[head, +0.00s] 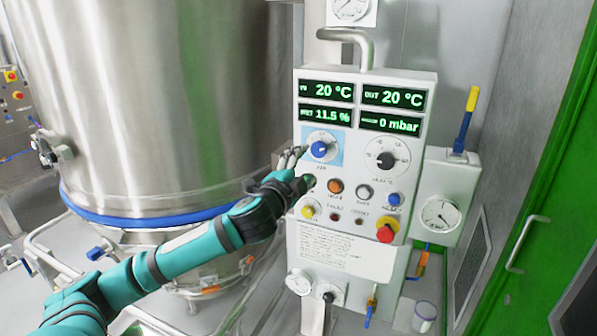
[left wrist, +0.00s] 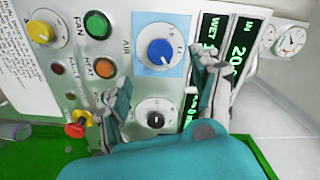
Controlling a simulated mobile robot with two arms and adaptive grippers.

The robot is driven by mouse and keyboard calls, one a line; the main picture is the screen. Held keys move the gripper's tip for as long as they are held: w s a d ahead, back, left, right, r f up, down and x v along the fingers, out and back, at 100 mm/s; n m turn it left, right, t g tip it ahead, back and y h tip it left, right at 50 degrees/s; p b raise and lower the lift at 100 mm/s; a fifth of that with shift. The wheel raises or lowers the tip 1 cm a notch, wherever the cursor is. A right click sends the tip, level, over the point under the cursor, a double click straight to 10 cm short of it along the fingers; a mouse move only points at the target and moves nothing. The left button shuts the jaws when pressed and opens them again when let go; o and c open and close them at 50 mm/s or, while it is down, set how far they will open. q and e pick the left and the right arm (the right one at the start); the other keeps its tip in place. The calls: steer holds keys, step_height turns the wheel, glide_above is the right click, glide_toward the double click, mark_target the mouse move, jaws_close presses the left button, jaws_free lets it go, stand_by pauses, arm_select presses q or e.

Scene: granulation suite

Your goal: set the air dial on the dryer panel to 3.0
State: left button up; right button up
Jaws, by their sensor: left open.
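The dryer panel (head: 435,135) is a white box with green readouts, dials and buttons. Its air dial (head: 319,149) is a blue knob on a light blue square at the left, below the readouts. In the left wrist view the same air dial (left wrist: 160,52) shows beside the word AIR. Its exact setting is too small to read. My left gripper (head: 303,167) is open and empty, just left of and below the dial. In the left wrist view its fingers (left wrist: 162,72) are spread to either side of the dial, with no visible grip on it. My right gripper is out of view.
A black dial (head: 384,160) sits right of the air dial. Orange (head: 335,187), white and blue buttons and a red emergency knob (head: 385,233) lie below. A big steel vessel (head: 160,100) stands left; a gauge box (head: 441,212) and green door frame stand right.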

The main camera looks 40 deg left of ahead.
arm_select(q)
steer(key=shift+v, duration=1.2)
